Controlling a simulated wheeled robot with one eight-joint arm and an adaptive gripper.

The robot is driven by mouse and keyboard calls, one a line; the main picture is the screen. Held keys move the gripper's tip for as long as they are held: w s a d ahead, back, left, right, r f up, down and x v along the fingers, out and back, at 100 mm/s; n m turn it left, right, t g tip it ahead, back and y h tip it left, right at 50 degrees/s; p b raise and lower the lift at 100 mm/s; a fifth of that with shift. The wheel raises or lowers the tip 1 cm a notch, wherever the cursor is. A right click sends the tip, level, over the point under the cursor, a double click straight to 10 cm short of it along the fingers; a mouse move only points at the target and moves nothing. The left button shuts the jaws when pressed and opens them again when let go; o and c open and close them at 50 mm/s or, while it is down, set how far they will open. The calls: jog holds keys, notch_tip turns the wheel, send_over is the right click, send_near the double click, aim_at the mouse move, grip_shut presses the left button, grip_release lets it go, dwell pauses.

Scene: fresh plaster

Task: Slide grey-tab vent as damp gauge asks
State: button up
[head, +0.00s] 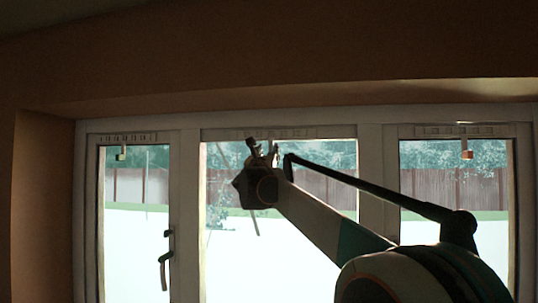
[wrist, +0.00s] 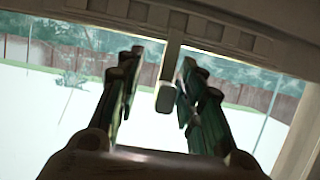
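The grey tab (wrist: 166,95) hangs on a stem from the slotted vent strip (wrist: 200,28) in the wrist view. My gripper (wrist: 160,62) is open, with one dark finger on each side of the tab. The right finger is closer to it; I cannot tell if they touch. In the head view my gripper (head: 263,148) is raised at the top of the middle pane, just below the middle vent (head: 275,133), and the tab there is hidden behind it. No damp gauge can be made out.
The left vent (head: 128,138) has a greenish tab (head: 121,153); the right vent (head: 455,131) has a copper-coloured tab (head: 467,153). A dark window handle (head: 163,270) sits on the left frame. The plaster reveal (head: 270,97) overhangs the window top.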

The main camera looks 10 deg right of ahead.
jog(key=shift+s+d, duration=0.15)
jog(key=shift+s+a+f, duration=0.25)
jog(key=shift+s, duration=0.15)
jog(key=v, duration=1.1)
